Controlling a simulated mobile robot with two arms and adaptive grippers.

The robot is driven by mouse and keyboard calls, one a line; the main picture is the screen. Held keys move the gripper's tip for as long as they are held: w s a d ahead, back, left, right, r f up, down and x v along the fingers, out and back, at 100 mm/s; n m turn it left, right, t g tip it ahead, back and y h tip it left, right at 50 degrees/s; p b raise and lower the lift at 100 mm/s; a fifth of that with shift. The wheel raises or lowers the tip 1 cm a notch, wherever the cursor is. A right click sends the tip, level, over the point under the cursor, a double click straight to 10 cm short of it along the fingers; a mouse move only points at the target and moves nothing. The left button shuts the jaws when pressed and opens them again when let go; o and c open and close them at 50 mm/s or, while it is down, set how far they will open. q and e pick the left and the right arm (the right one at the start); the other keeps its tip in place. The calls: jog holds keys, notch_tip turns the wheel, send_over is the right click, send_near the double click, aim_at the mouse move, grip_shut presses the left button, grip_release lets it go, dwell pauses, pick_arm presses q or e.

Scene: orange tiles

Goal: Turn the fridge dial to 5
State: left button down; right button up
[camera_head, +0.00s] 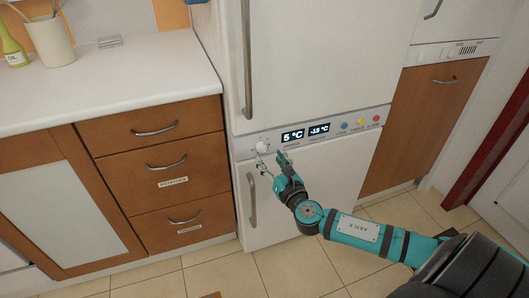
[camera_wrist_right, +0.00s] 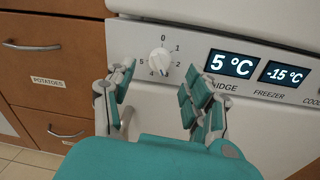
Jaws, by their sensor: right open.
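The white fridge dial (camera_head: 263,146) is on the grey control strip of the white fridge (camera_head: 300,60), left of the displays. In the right wrist view the dial (camera_wrist_right: 160,61) has numbers around it, with 0 at the top and 5 at the left; I cannot tell for sure where its pointer stands. The fridge display (camera_head: 292,135) reads 5 °C. My right gripper (camera_head: 272,165) is open just below and in front of the dial. In the wrist view its fingers (camera_wrist_right: 158,86) are spread to either side, apart from the dial. My left gripper is not in view.
The freezer display (camera_head: 319,129) reads -15 °C, with coloured buttons (camera_head: 360,121) to its right. A vertical door handle (camera_head: 252,200) is below the dial. Wooden drawers (camera_head: 165,165) and a white counter (camera_head: 110,80) stand to the left.

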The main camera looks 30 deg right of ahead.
aim_at(264, 151)
jog(key=w, duration=0.4)
jog(key=shift+d, duration=0.4)
jog(key=shift+w, duration=0.45)
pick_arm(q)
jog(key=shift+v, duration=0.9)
pick_arm(e)
grip_shut()
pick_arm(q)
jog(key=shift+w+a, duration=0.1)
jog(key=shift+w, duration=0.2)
